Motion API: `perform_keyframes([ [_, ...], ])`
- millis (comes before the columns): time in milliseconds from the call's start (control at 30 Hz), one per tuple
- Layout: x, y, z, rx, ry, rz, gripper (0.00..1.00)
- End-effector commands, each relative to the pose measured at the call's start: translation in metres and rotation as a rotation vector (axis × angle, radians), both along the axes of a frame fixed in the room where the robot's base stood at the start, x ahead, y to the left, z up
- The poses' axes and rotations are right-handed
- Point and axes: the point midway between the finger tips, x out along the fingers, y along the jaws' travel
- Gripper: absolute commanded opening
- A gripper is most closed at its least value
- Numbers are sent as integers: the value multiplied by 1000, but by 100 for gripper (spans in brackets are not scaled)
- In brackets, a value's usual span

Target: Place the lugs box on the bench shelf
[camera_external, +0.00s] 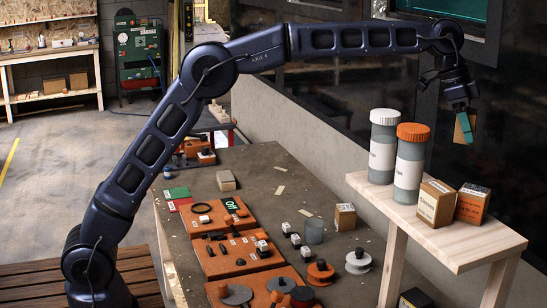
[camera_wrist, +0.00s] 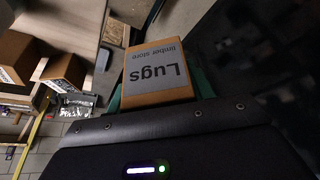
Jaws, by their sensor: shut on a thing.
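My gripper (camera_external: 463,127) is at the upper right of the external view, pointing down, high above the bench shelf's right part. It is shut on the lugs box (camera_external: 458,132), a small brown carton. In the wrist view the lugs box (camera_wrist: 157,85) shows its grey label reading "Lugs", upside down, between the green finger pads. The bench shelf (camera_external: 464,243) is a pale wooden board on legs at the right. The lugs box is in the air, apart from the shelf.
On the shelf stand a white-capped jar (camera_external: 382,147), an orange-capped jar (camera_external: 409,162), a brown carton (camera_external: 435,204) and an orange-brown carton (camera_external: 472,204). The shelf's right front end is bare. The lower workbench (camera_external: 277,158) holds orange boards and small parts.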

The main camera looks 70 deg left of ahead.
Motion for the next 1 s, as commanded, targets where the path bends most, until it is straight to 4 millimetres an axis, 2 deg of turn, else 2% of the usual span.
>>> perform_keyframes([
  [33, -11, -21, 10, -1, -2, -27, 27],
  [200, -47, -81, 36, 1, -3, -105, 27],
  [400, -97, -146, 67, 2, -5, -201, 27],
  [600, -148, -200, 94, 5, -4, -286, 27],
  [800, -182, -230, 112, 7, -5, -338, 27],
  [900, -190, -236, 115, 7, -4, -350, 27],
  [1000, -193, -238, 110, 8, -3, -355, 27],
])
